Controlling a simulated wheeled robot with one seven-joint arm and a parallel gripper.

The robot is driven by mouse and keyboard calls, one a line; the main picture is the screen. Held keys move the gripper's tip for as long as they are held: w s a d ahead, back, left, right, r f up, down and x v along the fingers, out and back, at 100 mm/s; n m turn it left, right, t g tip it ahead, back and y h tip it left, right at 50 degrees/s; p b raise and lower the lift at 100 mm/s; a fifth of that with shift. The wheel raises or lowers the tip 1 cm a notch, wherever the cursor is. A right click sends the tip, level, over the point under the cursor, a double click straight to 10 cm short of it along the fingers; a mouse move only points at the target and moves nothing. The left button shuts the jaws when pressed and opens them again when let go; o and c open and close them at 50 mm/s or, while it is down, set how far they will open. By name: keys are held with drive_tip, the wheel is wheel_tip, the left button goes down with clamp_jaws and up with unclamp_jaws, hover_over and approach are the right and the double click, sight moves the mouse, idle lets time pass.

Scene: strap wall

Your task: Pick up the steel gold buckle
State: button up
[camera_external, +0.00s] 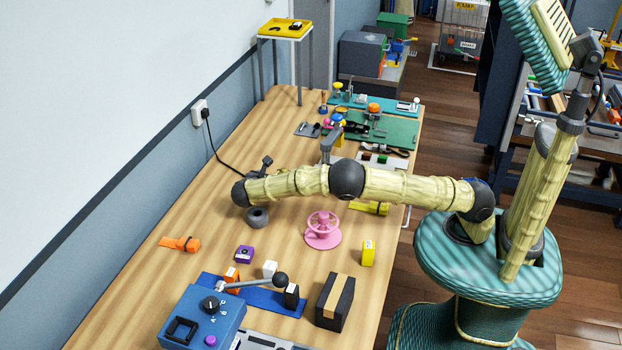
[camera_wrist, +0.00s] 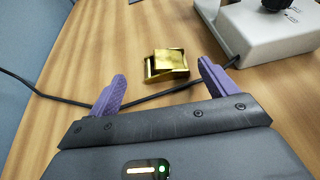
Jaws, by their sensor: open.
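The gold buckle (camera_wrist: 166,64) lies on the wooden table in the wrist view. It is a shiny metal piece with a flat plate and a frame at its left. My gripper (camera_wrist: 161,73) is open, with its two purple fingers spread wide. The buckle shows between and slightly beyond the fingertips, and neither finger appears to touch it. In the external view my arm reaches left over the table. I cannot make out the fingers or the buckle there.
A black cable (camera_wrist: 160,94) crosses the table just nearer than the buckle, running to a white box (camera_wrist: 268,32) with a black knob. The external view shows a wall socket (camera_external: 199,112), a pink handwheel (camera_external: 322,230), an orange flashlight (camera_external: 181,243) and a blue control box (camera_external: 196,320).

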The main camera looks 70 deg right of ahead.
drive_tip(key=x, duration=0.4)
drive_tip(key=shift+s+d+r, duration=0.1)
drive_tip(key=shift+s+r, duration=0.05)
drive_tip(key=shift+s, duration=0.2)
drive_tip(key=shift+d+f, duration=0.2)
drive_tip(key=shift+d, duration=0.3)
drive_tip(key=c, duration=1.1)
